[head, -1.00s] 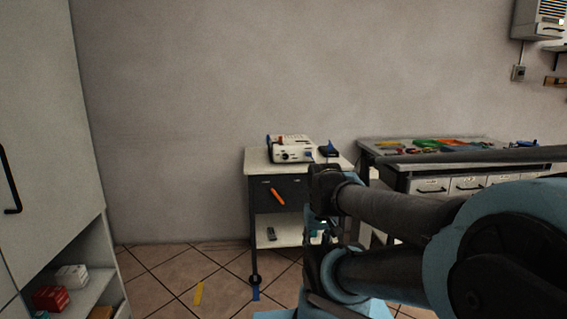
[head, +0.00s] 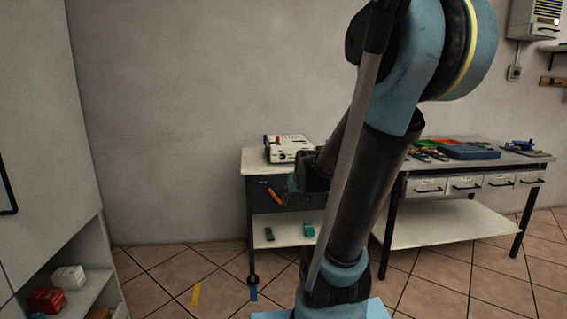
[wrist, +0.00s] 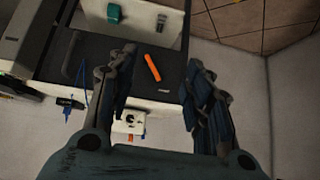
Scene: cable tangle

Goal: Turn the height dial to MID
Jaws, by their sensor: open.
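A white device (head: 287,149) stands on a small cart (head: 254,153) by the wall. Its front bears a dark round knob (head: 281,157), which may be the height dial; I cannot read its marks. In the wrist view, which looks upside down, the knob (wrist: 130,119) shows on the white box (wrist: 130,127) near the bottom. My gripper (wrist: 161,58) is open and empty, its fingers wide apart before the cart's dark drawer front. In the head view my gripper (head: 299,181) is dark and partly merged with the cart behind it.
An orange slanted bar (head: 274,197) is on the drawer front. A teal item (head: 308,230) and a grey one (head: 269,234) lie on the cart's lower shelf. A workbench (head: 430,209) stands right, a cabinet (head: 40,120) left.

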